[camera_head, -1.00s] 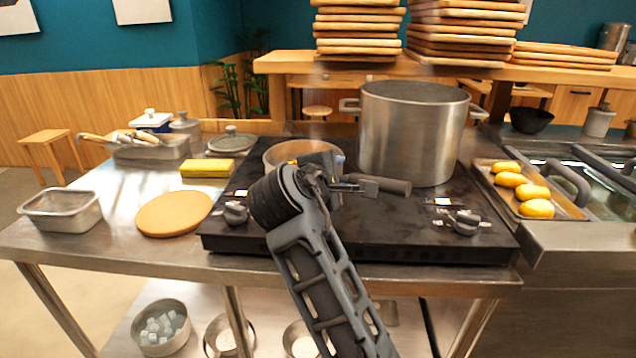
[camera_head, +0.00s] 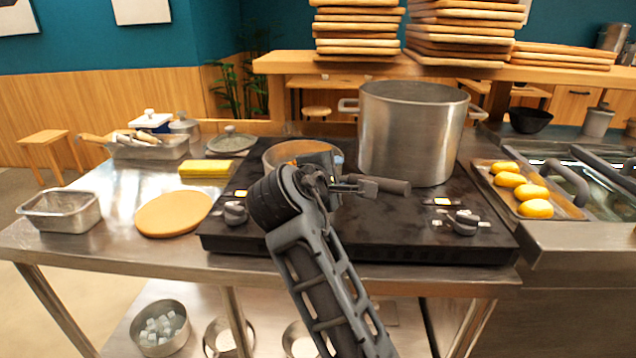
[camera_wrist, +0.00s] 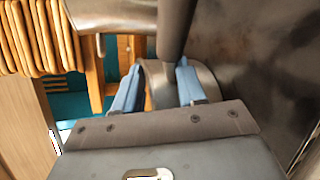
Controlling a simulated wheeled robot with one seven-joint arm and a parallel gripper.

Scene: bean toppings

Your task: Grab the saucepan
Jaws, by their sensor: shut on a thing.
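The saucepan (camera_head: 288,150) sits on the left part of the black stove, with its dark handle (camera_head: 392,186) pointing right. My arm hides much of the pan's front and right side. My gripper (camera_head: 345,185) is at the handle's base, beside the pan's wall. In the wrist view, my gripper's blue fingers (camera_wrist: 156,82) stand on either side of the handle's metal base, with the dark handle (camera_wrist: 172,30) running up from between them. The gripper is shut on the saucepan handle.
A large steel pot (camera_head: 412,140) stands on the stove behind and right of the handle, close by. A tray (camera_head: 574,213) with yellow items lies at the right. A round wooden board (camera_head: 173,213) and yellow sponge (camera_head: 206,168) lie at the left.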

